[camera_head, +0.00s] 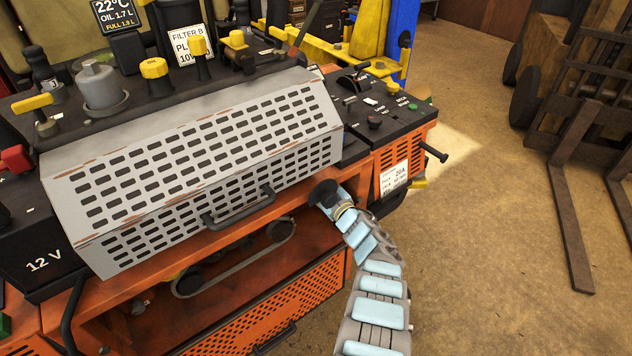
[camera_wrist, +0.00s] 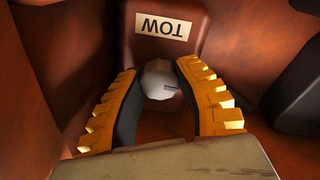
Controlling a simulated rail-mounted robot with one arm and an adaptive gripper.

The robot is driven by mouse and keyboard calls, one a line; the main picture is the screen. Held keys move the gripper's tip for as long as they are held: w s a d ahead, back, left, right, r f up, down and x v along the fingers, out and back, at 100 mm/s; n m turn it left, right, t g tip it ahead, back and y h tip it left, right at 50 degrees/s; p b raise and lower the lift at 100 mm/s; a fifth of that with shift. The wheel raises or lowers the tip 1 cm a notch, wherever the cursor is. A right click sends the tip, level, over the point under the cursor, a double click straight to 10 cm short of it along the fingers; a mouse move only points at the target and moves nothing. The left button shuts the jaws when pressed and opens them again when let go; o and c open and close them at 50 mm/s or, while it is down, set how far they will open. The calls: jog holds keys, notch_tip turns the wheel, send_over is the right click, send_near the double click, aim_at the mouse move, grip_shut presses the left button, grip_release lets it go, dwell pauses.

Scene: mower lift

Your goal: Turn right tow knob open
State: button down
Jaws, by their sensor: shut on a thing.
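The tow knob (camera_wrist: 159,79) is a pale, rounded, faceted knob with a small dark mark, seen in the wrist view below an upside-down TOW label (camera_wrist: 163,26). My gripper (camera_wrist: 158,84) has its two yellow-and-black fingers on either side of the knob, shut on it. In the head view my arm reaches up from the bottom to the orange mower body (camera_head: 318,240), its end at the body's right part below the perforated guard. The fingers and the knob are hidden there.
The grey perforated guard (camera_head: 200,160) with a black handle (camera_head: 238,210) lies left of my arm. A belt on pulleys (camera_head: 235,262) sits below it. Reddish-brown walls (camera_wrist: 45,75) surround the gripper closely. The floor (camera_head: 490,220) to the right is open; a forklift (camera_head: 585,120) stands beyond.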

jog(key=shift+f+n, duration=0.1)
jog(key=shift+n, duration=0.3)
jog(key=c, duration=0.6)
grip_release()
jog(key=shift+c, duration=0.2)
jog(key=shift+s, duration=0.15)
jog(key=v, duration=0.7)
dwell(0.4)
jog(key=shift+d+f, duration=0.1)
jog(key=shift+d, duration=0.05)
dwell(0.4)
